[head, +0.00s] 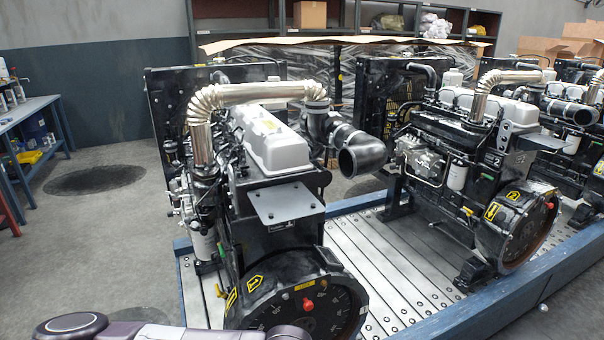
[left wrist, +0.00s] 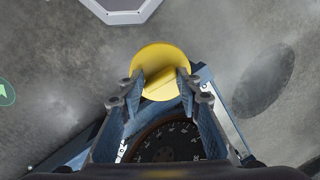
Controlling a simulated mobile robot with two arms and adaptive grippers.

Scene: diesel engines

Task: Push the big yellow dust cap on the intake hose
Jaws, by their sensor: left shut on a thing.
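The big yellow dust cap (left wrist: 160,56) is a round disc with a raised grip on it. It shows in the left wrist view, between the fingers of my left gripper (left wrist: 163,84), which is shut on it. The black intake hose (head: 362,155) sticks out to the right of the nearest engine (head: 270,200) in the head view. Its round mouth is open and bare. My left arm crosses the bottom edge of the head view, but its gripper and the cap do not show there. My right gripper is in neither view.
More engines (head: 470,150) stand to the right on a slatted pallet with a blue frame (head: 500,310). A blue workbench (head: 30,105) stands at the far left. Shelves (head: 460,20) line the back wall. The grey floor (head: 110,240) left of the nearest engine is clear.

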